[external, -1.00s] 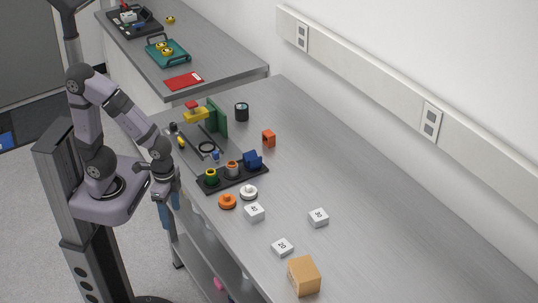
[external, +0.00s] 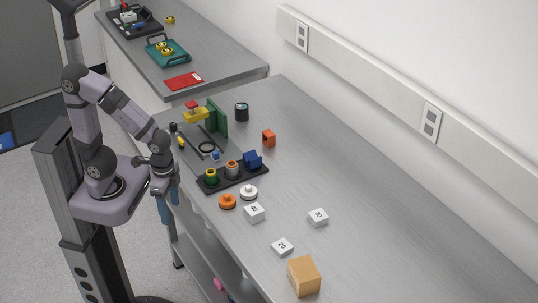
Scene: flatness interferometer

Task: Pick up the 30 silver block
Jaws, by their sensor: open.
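The silver block marked 30 (external: 318,218) lies flat on the grey bench, right of the middle, label up. A similar block marked 20 (external: 282,247) lies nearer the front edge, and a third block (external: 254,212), its number hard to read, lies to the left. My gripper (external: 168,207) hangs pointing down beside the bench's front edge, well to the left of the 30 block. It is open and apart from all the blocks.
A black tray (external: 207,187) with round parts and a blue piece stands near my arm. The bench right of the 30 block is clear.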

